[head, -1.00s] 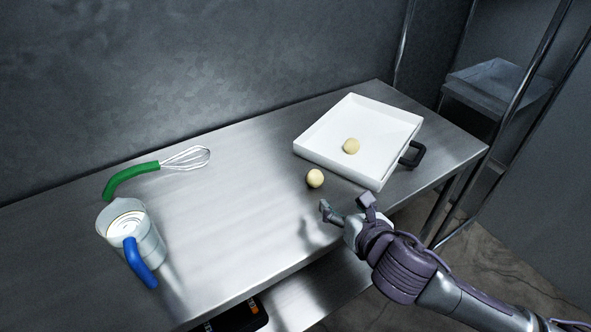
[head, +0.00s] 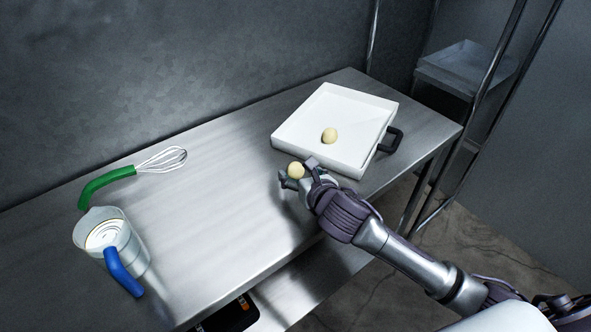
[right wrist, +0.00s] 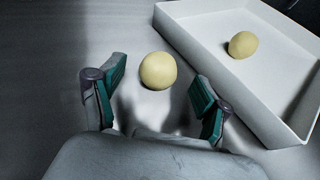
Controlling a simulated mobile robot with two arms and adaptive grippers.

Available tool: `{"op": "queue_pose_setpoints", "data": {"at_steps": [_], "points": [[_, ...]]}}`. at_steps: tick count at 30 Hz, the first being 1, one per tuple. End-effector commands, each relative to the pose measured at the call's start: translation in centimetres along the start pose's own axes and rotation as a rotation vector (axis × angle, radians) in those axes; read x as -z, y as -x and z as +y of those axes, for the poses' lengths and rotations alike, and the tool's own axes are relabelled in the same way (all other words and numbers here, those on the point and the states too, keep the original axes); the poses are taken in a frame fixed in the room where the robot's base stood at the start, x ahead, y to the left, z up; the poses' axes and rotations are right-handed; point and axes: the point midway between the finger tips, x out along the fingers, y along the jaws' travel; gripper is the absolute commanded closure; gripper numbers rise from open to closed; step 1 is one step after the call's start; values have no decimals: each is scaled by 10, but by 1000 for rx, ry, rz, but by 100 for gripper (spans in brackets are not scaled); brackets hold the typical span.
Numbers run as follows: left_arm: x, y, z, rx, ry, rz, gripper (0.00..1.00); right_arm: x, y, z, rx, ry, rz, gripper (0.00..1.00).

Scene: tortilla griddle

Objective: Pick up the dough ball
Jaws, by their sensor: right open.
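A pale dough ball (head: 296,170) sits on the steel table just outside the front-left side of the white tray. It also shows in the right wrist view (right wrist: 158,71), lying ahead of and between my open fingers. A second dough ball (head: 329,135) lies inside the white tray (head: 352,102); the right wrist view shows it too (right wrist: 243,45). My right gripper (head: 296,176) is open at the near dough ball, with a finger on either side. In the right wrist view a gap shows between each finger and the ball. My left gripper is not in view.
The middle of the table is clear.

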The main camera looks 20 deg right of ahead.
Motion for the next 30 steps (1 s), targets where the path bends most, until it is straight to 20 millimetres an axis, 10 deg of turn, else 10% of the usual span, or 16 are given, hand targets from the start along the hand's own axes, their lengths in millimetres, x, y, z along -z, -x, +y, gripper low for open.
{"op": "queue_pose_setpoints", "data": {"at_steps": [12, 24, 30], "points": [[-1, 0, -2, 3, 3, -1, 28, 0, -21, 0, -1, 1, 0, 24], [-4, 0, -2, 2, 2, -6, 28, 0, -21, 0, -1, 1, 1, 88], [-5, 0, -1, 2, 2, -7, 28, 0, -21, 0, -1, 1, 0, 88]]}}
